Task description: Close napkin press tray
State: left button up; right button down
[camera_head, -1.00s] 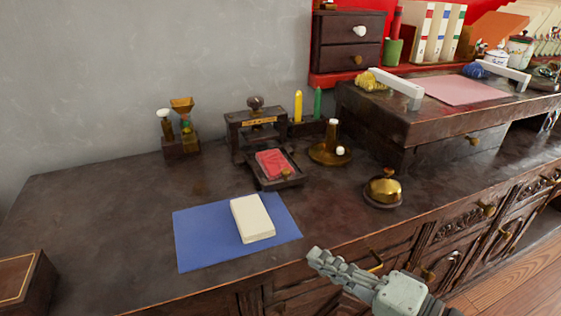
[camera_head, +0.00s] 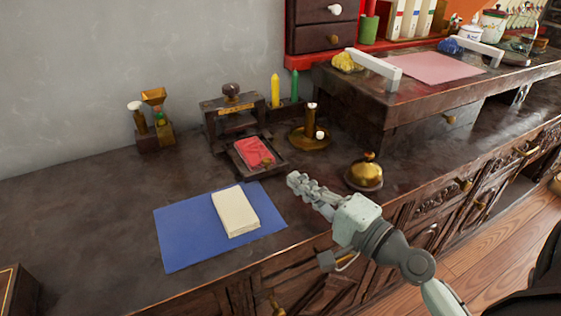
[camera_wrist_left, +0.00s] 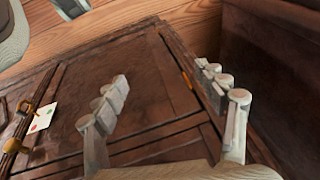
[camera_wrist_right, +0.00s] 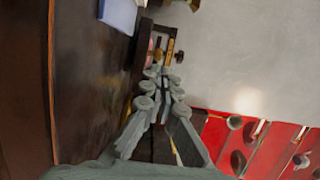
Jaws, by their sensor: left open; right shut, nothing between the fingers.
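The napkin press (camera_head: 232,116) is a dark wooden frame with a round knob on top, standing near the wall. Its tray (camera_head: 275,166) is pulled out toward the front, with a red folded napkin (camera_head: 254,152) on it. My right gripper (camera_head: 293,180) is shut and empty, above the counter just in front and to the right of the tray, apart from it. In the right wrist view its fingers (camera_wrist_right: 160,75) point toward the press, which they partly hide. My left gripper (camera_wrist_left: 165,90) is open and empty in front of dark cabinet doors; it is outside the head view.
A blue mat (camera_head: 180,232) with a cream napkin stack (camera_head: 236,211) lies left of my right gripper. A brass bell (camera_head: 365,174) stands close on its right. A brass candle holder (camera_head: 308,137) stands right of the tray. A raised wooden stand (camera_head: 400,105) fills the right.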

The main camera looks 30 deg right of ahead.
aim_at(270, 163)
pick_arm(q)
jog(key=shift+w+d+f+p, duration=0.15)
jog(key=shift+f+p, duration=0.55)
jog(key=shift+f, duration=1.85)
pick_arm(e)
jog(key=shift+x, duration=2.75)
